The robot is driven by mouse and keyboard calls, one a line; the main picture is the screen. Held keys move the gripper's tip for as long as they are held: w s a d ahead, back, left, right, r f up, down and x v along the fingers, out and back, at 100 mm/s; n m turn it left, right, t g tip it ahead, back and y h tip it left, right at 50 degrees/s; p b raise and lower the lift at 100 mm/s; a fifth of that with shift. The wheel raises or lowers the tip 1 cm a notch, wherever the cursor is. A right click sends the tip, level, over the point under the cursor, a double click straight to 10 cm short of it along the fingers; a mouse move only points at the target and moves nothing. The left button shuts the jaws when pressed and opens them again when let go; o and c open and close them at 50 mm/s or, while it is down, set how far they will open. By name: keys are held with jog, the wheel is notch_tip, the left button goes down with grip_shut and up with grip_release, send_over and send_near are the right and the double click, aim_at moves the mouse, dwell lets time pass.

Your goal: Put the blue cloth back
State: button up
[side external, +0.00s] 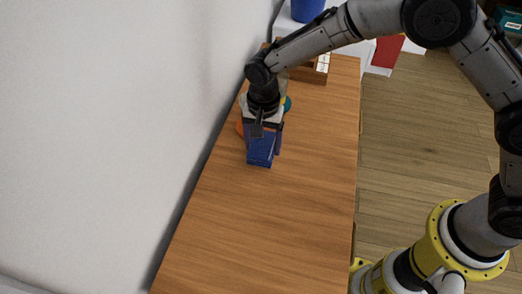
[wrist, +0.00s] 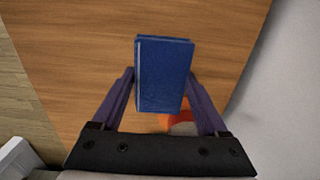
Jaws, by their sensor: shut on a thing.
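A blue, stiff, box-shaped thing like a cloth-bound book (side external: 261,151) is at the wooden table's far part in the side view. No loose blue cloth shows. In the wrist view the blue book (wrist: 163,74) stands between the two purple fingers of my gripper (wrist: 161,77). My gripper (side external: 263,141) points down and is shut on the book. I cannot tell whether the book's lower end touches the table.
The wooden table (side external: 265,220) is clear toward the near end, with a white wall (side external: 110,110) along its left. An orange thing (side external: 239,128) and a teal thing (side external: 288,103) sit partly hidden by my gripper. A brown wooden box (side external: 314,75) stands behind.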

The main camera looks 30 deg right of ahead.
aim_at(261, 152)
jog(key=shift+w+a+f, duration=0.2)
jog(key=shift+w+f, duration=0.15)
jog(key=shift+f, duration=1.55)
jog(key=shift+f, duration=0.2)
jog(key=o, duration=1.1)
jog(key=shift+r, duration=0.1)
notch_tip(261, 152, up, 11)
jog(key=shift+f, duration=0.1)
jog(key=shift+r, duration=0.75)
